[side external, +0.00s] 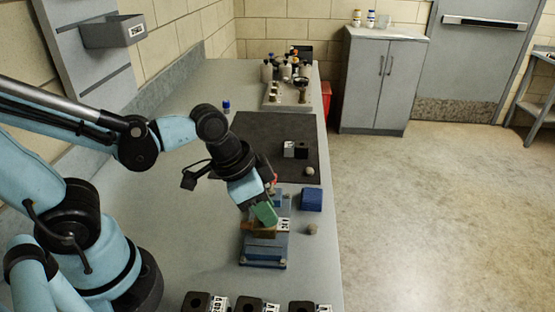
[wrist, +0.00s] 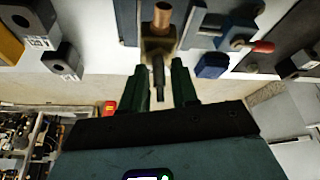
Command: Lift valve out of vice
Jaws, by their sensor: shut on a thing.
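The valve (wrist: 161,45), a brass body with a copper pipe end and a dark stem, shows at the top centre of the wrist view. It also shows as a brown piece (side external: 258,231) at the vice in the side view. My gripper (wrist: 159,72), with green fingers, is shut on the valve, its fingers on either side of the stem. In the side view my gripper (side external: 264,212) points down over the blue vice (side external: 263,255). The fingers partly hide the valve there. I cannot tell whether the valve is still seated between the jaws.
A blue block (side external: 311,199) and a round knob-like piece (side external: 312,229) lie right of the vice, near the bench edge. Several black blocks (side external: 247,304) stand in front. A dark mat (side external: 262,140) with small blocks lies behind.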

